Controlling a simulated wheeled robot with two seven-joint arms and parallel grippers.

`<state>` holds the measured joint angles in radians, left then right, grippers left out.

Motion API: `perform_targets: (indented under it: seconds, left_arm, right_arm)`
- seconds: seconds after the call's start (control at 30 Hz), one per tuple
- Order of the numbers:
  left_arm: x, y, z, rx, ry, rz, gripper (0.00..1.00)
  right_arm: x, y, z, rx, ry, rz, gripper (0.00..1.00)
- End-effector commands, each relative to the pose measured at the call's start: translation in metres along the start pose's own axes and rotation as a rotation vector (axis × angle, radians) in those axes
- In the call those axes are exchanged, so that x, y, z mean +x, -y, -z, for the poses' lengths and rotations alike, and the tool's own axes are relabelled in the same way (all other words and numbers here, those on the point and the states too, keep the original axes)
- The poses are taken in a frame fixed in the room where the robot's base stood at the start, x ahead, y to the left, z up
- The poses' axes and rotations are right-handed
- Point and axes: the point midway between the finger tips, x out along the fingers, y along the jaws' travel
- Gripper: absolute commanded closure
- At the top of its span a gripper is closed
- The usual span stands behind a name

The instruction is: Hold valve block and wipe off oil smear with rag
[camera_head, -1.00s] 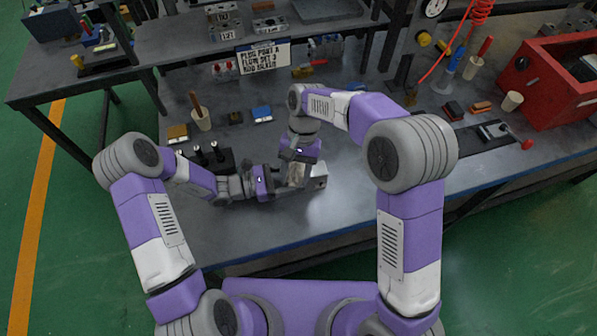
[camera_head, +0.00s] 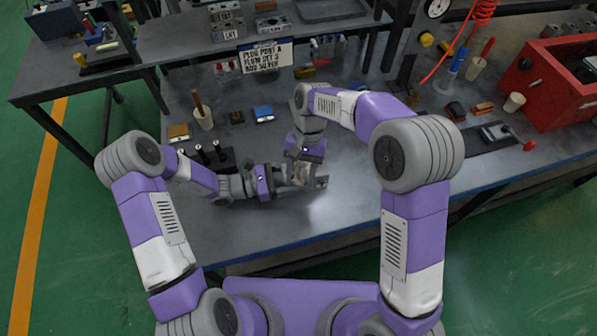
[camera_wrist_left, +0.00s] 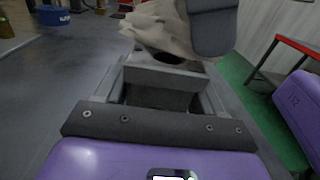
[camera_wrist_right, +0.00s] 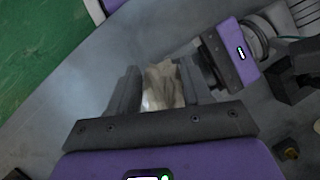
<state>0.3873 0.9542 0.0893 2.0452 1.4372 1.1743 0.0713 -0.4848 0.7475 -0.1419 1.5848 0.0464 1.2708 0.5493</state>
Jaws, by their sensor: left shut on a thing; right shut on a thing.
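The valve block (camera_head: 322,183) is a grey metal block held just above the front of the bench. My left gripper (camera_head: 282,182) reaches in from the left and is shut on it. In the left wrist view the block (camera_wrist_left: 163,77) sits between the fingers. The beige rag (camera_head: 300,174) is crumpled over the block's top. My right gripper (camera_head: 303,164) comes from above and is shut on the rag, which also shows between its fingers in the right wrist view (camera_wrist_right: 162,85). The rag and right fingers hide much of the block. I see no oil smear.
A cup with a brush (camera_head: 202,118) and a blue box (camera_head: 263,114) lie behind. A red toolbox (camera_head: 555,85) is at the right. The bench front (camera_head: 370,205) is clear.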

Motion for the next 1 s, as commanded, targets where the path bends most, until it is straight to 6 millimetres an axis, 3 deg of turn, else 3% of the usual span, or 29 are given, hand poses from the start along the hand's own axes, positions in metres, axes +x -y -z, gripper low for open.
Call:
perform_targets:
  seconds: [0.43,1.0]
  left_arm:
    - [0.000,0.000,0.000,0.001,0.000,0.000,1.00]
    - [0.000,0.000,0.000,0.001,0.000,0.000,1.00]
  right_arm:
    - [0.004,0.021,-0.008,-0.003,0.001,0.001,0.80]
    - [0.000,-0.001,0.001,-0.001,0.001,0.001,0.80]
